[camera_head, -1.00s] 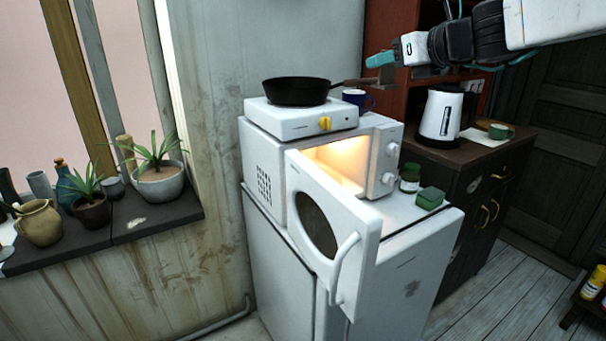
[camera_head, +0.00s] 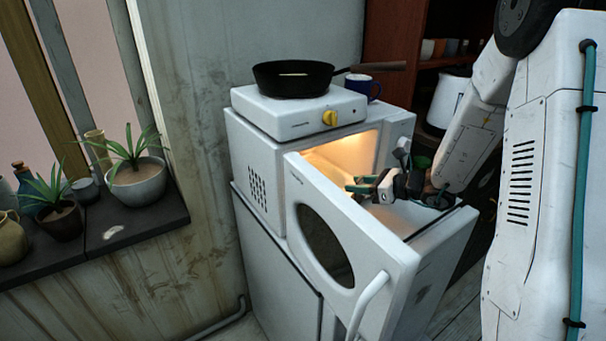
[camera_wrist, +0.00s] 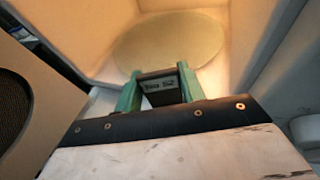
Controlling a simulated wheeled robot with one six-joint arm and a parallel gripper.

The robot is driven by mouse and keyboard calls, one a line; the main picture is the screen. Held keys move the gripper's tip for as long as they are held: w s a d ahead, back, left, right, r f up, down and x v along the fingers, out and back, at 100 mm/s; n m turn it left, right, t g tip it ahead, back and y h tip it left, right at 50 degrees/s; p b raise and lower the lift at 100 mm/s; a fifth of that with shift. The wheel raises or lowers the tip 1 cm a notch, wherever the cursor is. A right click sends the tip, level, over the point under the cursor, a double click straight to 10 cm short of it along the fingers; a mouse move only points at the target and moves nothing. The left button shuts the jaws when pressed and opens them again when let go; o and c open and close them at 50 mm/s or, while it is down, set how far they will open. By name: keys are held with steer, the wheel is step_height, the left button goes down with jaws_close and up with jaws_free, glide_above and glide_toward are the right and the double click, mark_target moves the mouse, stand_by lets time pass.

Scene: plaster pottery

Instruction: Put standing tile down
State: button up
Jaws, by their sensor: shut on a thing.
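My gripper (camera_head: 362,187) is at the front of the lit opening of the white microwave (camera_head: 258,185), whose door (camera_head: 345,225) stands open. In the wrist view the green fingers of my gripper (camera_wrist: 160,85) are shut on a small dark tile (camera_wrist: 160,86) with pale lettering on its face. The tile is held upright between the fingertips.
A white hot plate (camera_head: 300,112) with a black pan (camera_head: 292,80) stands on the microwave. A blue mug (camera_head: 363,87) is behind it. The open door is close on the left of my gripper. Potted plants (camera_head: 138,180) stand on the left sill.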

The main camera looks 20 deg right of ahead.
steer(key=w+a, duration=0.2)
steer(key=w, duration=0.1)
steer(key=w+a, duration=0.5)
steer(key=w, duration=0.1)
steer(key=shift+w+a, duration=0.2)
steer(key=shift+a, duration=0.15)
steer(key=x, duration=0.2)
steer(key=r+x, duration=0.1)
steer(key=x, duration=0.1)
steer(key=shift+w+a, duration=0.35)
steer(key=shift+s+d+f, duration=0.1)
steer(key=shift+f, duration=0.05)
steer(key=shift+f, duration=0.1)
steer(key=o, duration=1)
steer(key=shift+c, duration=0.2)
steer(key=shift+d, duration=0.1)
steer(key=s+d, duration=0.2)
steer(key=s, duration=0.1)
steer(key=s+d, duration=0.6)
steer(key=s, duration=0.1)
steer(key=shift+d+r, duration=0.15)
steer(key=shift+r, duration=0.1)
